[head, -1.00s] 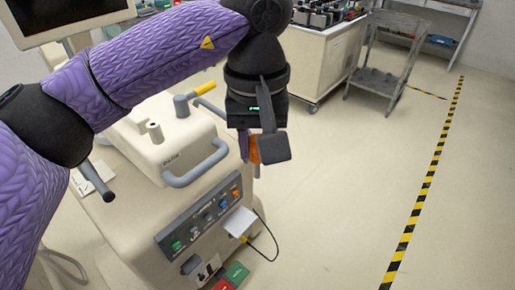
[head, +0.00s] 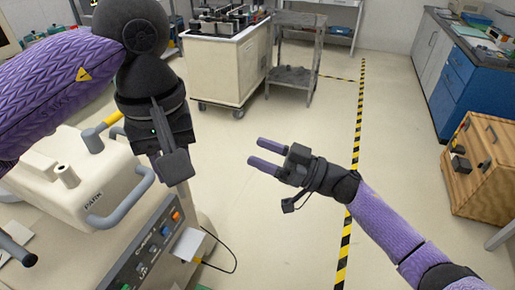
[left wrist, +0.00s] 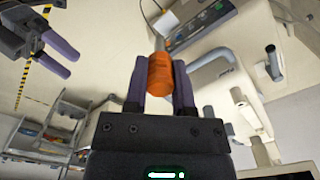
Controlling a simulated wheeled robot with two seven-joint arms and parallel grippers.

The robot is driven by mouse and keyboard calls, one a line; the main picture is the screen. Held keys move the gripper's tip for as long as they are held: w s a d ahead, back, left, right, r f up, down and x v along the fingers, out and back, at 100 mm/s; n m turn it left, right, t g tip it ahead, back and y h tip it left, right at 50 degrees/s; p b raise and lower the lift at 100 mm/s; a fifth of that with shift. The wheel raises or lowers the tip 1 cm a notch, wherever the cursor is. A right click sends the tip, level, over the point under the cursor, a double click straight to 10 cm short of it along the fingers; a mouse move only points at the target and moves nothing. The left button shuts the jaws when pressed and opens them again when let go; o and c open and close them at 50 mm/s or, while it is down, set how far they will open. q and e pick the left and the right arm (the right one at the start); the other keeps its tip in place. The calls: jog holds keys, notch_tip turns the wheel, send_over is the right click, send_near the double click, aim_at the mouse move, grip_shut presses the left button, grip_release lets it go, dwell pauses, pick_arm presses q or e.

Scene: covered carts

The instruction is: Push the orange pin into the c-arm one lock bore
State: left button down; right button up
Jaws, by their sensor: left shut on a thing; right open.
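My left gripper (head: 162,165) is above the right side of the cream c-arm base (head: 120,170) in the head view. In the left wrist view it is shut on the orange pin (left wrist: 160,72), whose grey shank points away from the fingers. The pin is hidden behind the gripper in the head view. A short grey post (head: 67,175) with a dark open top stands on the base, left of the gripper and apart from it; I cannot tell if this is the lock bore. My right gripper (head: 257,151) is open and empty over clear floor.
A grey handle (head: 122,205) curves along the base near a PARK label, with a yellow-tipped lever (head: 105,125) behind. The middle floor is free.

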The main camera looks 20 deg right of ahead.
jog(key=s+a+r+n+g+y, duration=0.1)
jog(key=s+a+r+n+g, duration=0.3)
jog(key=s+r+n+g, duration=0.65)
jog(key=w+a, duration=0.1)
jog(key=a, duration=0.3)
jog(key=w+a+f+m, duration=0.1)
jog(key=a, duration=0.3)
jog(key=w+a+m+g, duration=0.1)
jog(key=a, duration=0.3)
jog(key=shift+a+f+m, duration=0.15)
jog(key=shift+f+m, duration=0.1)
jog(key=shift+f, duration=0.15)
grip_shut()
jog(key=shift+s+g, duration=0.15)
jog(key=shift+g, duration=0.1)
grip_release()
